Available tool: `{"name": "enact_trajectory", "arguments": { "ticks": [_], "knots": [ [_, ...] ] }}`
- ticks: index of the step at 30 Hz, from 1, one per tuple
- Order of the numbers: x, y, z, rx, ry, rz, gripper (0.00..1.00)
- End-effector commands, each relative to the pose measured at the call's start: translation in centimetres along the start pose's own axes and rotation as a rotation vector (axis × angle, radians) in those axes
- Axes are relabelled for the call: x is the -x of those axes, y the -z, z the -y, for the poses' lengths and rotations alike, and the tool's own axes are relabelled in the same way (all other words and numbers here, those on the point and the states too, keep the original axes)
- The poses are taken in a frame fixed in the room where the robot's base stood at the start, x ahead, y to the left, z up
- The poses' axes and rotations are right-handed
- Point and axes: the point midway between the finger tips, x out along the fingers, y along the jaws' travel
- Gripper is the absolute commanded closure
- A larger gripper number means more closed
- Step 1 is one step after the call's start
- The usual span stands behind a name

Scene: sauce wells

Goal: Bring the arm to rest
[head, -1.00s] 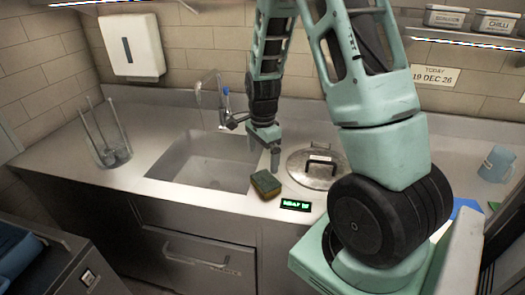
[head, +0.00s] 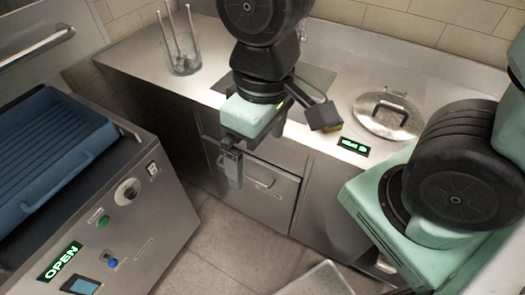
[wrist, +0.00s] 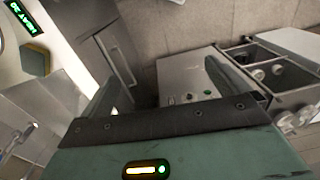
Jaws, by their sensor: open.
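My gripper (head: 280,150) hangs in front of the counter's front edge, above the floor and drawer front. Its two dark fingers are spread wide with nothing between them. In the wrist view my gripper (wrist: 160,88) also shows both fingers apart and empty, with floor and machines beyond. My arm comes down from the top of the head view and hides much of the sink. The sponge (head: 337,127) is on the counter, mostly hidden behind one finger; the wrist view shows it (wrist: 34,58) apart from the fingers.
A round lid (head: 400,112) and a small green display (head: 353,147) are on the counter (head: 130,62). A glass holder (head: 185,62) with thin sticks stands at the back left. A machine with a blue tray (head: 45,160) and OPEN sign stands left. Floor (head: 215,265) is clear between.

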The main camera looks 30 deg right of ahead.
Motion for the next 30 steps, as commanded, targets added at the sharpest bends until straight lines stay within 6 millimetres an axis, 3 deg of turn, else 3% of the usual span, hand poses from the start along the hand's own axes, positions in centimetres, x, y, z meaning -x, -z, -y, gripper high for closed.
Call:
{"name": "enact_trajectory", "arguments": {
  "ticks": [5, 12, 18, 30],
  "knots": [
    [0.2, -1.6, 1.7, 0.178, -0.012, 0.002, 0.00],
    [0.1, -1.5, 1.6, 0.177, -0.012, 0.002, 0.00],
    [-1.6, -1.6, 1.5, 0.174, -0.012, 0.002, 0.00],
    [-1.3, -1.5, 1.5, 0.173, -0.012, 0.002, 0.00]
  ]
}}
